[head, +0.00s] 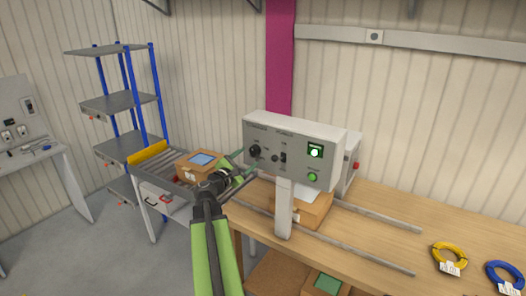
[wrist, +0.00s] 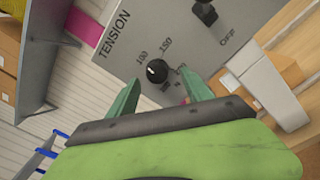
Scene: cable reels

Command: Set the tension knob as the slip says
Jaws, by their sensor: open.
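The tension knob (head: 255,150) is a small black dial at the left of the grey control panel (head: 329,174). In the wrist view the knob (wrist: 157,71) sits below the word TENSION, with 100 and 150 readable beside it. Other scale marks are too small to read. A pale mark shows on the knob's left side; its exact setting is unclear. My gripper (head: 243,167) is open just in front of the panel's left part. In the wrist view its green fingers (wrist: 160,92) stand apart below the knob, apparently not gripping it. No readable slip shows.
A black switch (wrist: 205,13) is beside the knob, above OFF. Yellow (head: 449,257) and blue (head: 506,276) cable coils lie on the bench.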

